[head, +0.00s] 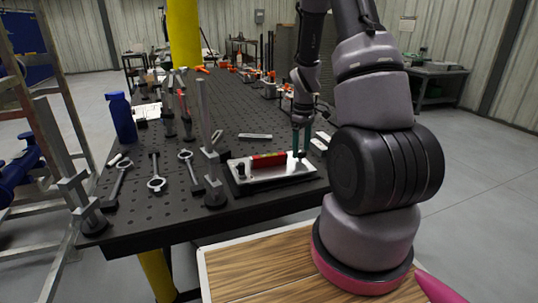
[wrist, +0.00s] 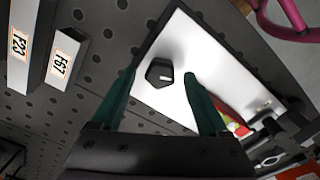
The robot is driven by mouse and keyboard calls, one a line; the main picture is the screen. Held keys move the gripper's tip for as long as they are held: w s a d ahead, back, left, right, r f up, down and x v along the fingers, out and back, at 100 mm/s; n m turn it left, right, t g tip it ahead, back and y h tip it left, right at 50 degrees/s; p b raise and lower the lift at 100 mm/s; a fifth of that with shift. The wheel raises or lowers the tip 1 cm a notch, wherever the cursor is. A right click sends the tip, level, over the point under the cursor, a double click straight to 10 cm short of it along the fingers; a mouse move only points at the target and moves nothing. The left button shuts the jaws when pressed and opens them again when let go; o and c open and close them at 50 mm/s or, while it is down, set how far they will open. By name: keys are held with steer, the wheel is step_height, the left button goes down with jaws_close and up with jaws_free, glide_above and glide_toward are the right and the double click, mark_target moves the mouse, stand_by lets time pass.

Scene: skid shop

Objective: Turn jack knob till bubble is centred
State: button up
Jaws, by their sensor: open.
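A white plate (head: 262,178) on a dark base sits at the near edge of the perforated table, with a red level (head: 268,160) on it. The level (wrist: 235,122) shows partly at the right of the wrist view, with a yellow-green patch; I cannot make out the bubble. A black jack knob (wrist: 160,73) with a white mark stands on the plate (wrist: 192,42) in the wrist view. My gripper (wrist: 160,76) is open, its green fingers on either side of the knob, apparently not touching it. In the head view my gripper (head: 300,143) is over the plate's right end.
Ring-ended tools (head: 156,175) and a blue bottle (head: 121,117) are farther left. Labelled blocks (wrist: 63,62) lie beside the plate in the wrist view. A wooden-topped surface (head: 265,270) is in front of the table.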

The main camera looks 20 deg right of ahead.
steer(key=shift+f, duration=0.4)
steer(key=c, duration=1.2)
steer(key=m, duration=0.4)
steer(key=shift+s+m, duration=0.1)
steer(key=shift+m, duration=0.3)
steer(key=o, duration=1.3)
